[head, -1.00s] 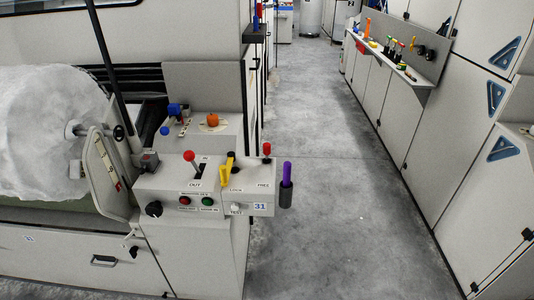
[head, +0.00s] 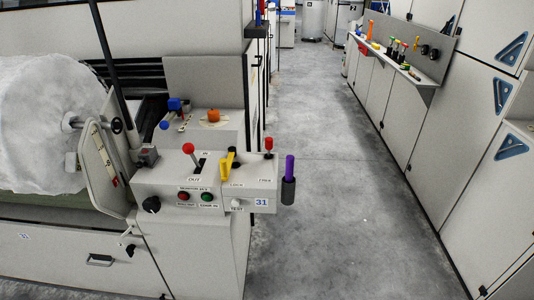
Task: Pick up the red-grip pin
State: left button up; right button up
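A small pin with a red grip (head: 269,144) stands upright at the right end of the grey control panel (head: 150,190), by the label FREE. A lever with a round red knob (head: 188,148) rises from the same panel further left, near the label OUT. A yellow handle (head: 228,160) stands between them, near LOCK. A purple-topped rod (head: 289,168) sits in a dark holder at the panel's right side. Neither of my grippers is in view.
A large white roll (head: 50,130) fills the left machine. An orange knob (head: 213,115) and a blue part (head: 175,104) sit behind the panel. A shelf with several coloured tools (head: 398,50) runs along the right cabinets. The grey floor (head: 335,200) between is clear.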

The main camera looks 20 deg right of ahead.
aim_at(269, 141)
jog(key=i+l+u, duration=0.1)
jog(key=u, duration=0.35)
jog(key=l+u, duration=0.6)
jog(key=u, duration=0.25)
